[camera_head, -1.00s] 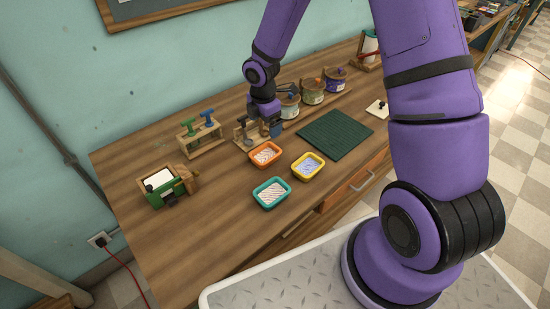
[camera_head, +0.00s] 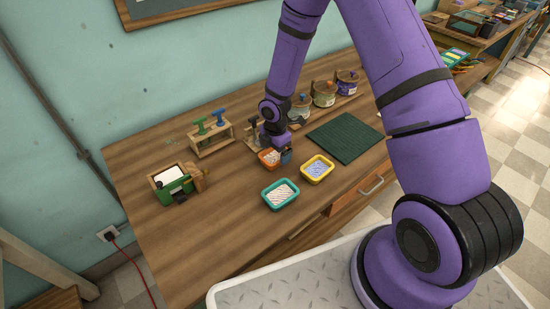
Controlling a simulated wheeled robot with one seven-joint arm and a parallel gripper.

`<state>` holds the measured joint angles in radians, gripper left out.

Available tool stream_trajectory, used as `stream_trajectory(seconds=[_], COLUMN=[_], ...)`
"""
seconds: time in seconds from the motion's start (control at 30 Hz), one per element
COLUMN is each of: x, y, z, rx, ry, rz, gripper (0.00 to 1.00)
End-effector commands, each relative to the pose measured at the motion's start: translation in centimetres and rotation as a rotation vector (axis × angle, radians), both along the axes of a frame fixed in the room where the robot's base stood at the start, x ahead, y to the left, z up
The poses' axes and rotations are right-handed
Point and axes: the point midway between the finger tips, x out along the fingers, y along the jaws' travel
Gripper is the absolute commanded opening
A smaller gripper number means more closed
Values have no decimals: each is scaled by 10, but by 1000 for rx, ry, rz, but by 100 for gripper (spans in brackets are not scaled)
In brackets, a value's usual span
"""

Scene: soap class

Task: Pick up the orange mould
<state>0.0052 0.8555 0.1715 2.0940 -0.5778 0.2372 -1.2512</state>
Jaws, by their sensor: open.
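The orange mould (camera_head: 264,160) is a small rounded tray with pale, streaked contents. It sits on the wooden bench behind the teal mould (camera_head: 268,199) and to the left of the yellow mould (camera_head: 304,172). My gripper (camera_head: 277,157) points down over the right part of the orange mould and hides some of it. The jaws are open, with one finger near its right side. I cannot tell whether the fingers touch it.
A dark green mat (camera_head: 345,137) lies to the right. Several lidded pots (camera_head: 324,93) stand behind. A wooden rack with green and blue handled tools (camera_head: 212,135) and a green box-like tool (camera_head: 172,182) are at left. The wooden bench (camera_head: 225,235) is clear at the front left.

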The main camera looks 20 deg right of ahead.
Motion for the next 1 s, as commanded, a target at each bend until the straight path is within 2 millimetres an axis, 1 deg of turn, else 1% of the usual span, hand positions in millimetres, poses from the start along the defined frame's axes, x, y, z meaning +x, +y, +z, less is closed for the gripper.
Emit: stream_trajectory(seconds=[0.03,0.1,0.2,0.47,0.5,0.67,0.7,1.0], x=[1,1,1,1,1,1,1,1], y=[0,1,0,0,0,0,0,0], z=[-8,-16,-24,-27,-27,-27,-27,-26], rx=[-2,-1,-1,-1,-1,-1,-1,-1], ry=[2,2,1,0,0,0,0,-1], rz=[1,1,0,-1,0,0,0,-1], gripper=[98,98,98,98,96,59,56,56])
